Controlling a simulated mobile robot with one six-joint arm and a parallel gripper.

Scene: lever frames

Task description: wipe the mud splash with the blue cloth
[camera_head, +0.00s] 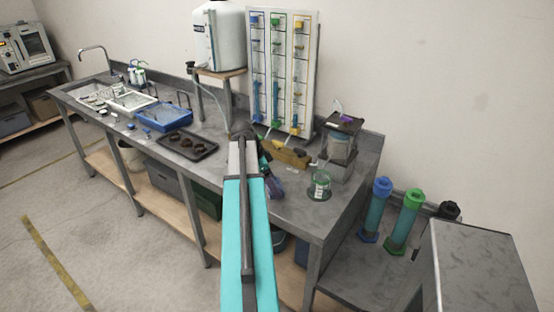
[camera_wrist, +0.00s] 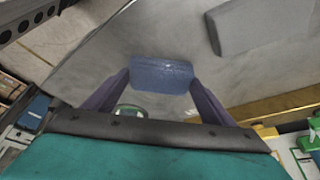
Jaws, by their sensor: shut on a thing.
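The blue cloth (camera_wrist: 162,74) shows in the wrist view as a flat, folded blue piece between the two dark purple fingers of my gripper (camera_wrist: 158,88). My gripper is shut on it, over a grey surface. Whether the cloth touches that surface is unclear. In the head view my own arm covers most of the gripper, and only part of it (camera_head: 271,182) shows over the front of the grey bench. I cannot make out the cloth there. I cannot pick out a mud splash in either view; part of the bench top is hidden behind my arm.
On the grey bench (camera_head: 222,158) a dark tray (camera_head: 187,145) with brown lumps and a blue tray (camera_head: 163,116) stand to the left. A glass beaker (camera_head: 319,186) stands near the front edge, right of my gripper. A yellowish block (camera_head: 290,155) lies behind it. Capped cylinders (camera_head: 405,220) stand at right.

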